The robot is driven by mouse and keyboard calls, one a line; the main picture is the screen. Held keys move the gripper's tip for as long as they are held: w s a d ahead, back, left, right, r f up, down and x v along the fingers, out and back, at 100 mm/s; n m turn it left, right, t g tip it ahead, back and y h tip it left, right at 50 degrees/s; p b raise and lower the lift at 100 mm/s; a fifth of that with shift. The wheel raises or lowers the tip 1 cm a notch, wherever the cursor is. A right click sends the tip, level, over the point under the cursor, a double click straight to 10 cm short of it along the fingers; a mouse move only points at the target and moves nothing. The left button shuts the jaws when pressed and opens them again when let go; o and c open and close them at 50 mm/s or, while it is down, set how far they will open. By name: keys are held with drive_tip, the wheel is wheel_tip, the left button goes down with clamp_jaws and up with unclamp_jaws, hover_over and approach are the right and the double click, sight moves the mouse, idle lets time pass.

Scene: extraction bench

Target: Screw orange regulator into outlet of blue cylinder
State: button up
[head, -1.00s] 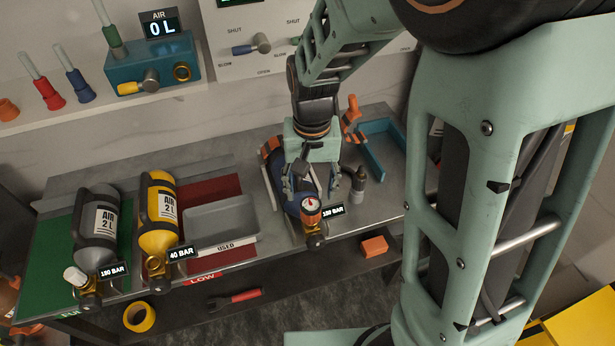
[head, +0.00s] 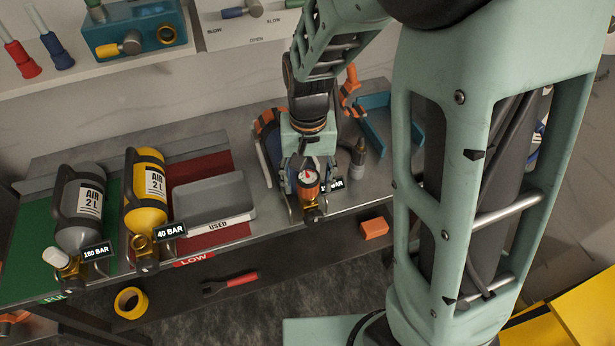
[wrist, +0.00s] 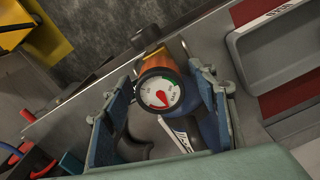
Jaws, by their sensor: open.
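The orange regulator (head: 309,191), with a round white gauge, sits at the brass valve (head: 314,212) on the near end of the blue cylinder. In the wrist view its gauge (wrist: 161,94) faces the camera. The blue cylinder (wrist: 209,128) lies beneath my gripper and is largely hidden in the head view. My gripper (head: 308,176) is open and points down over the regulator. In the wrist view its two fingers stand on either side of the gauge, with gaps visible. How far the regulator is threaded into the outlet cannot be told.
A grey cylinder (head: 78,222) and a yellow cylinder (head: 146,205) lie to the left. A grey tray (head: 212,199) marked USED sits between them and the blue cylinder. A dark bottle (head: 357,163) stands close on the right. An orange block (head: 374,228) lies near the front.

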drive_tip(key=shift+f+n+b, duration=0.15)
drive_tip(key=shift+n+b, duration=0.25)
drive_tip(key=shift+n, duration=0.6)
drive_tip(key=n+b, duration=0.1)
drive_tip(key=n, duration=0.8)
drive_tip(key=shift+n, duration=0.3)
drive_tip(key=n, duration=0.3)
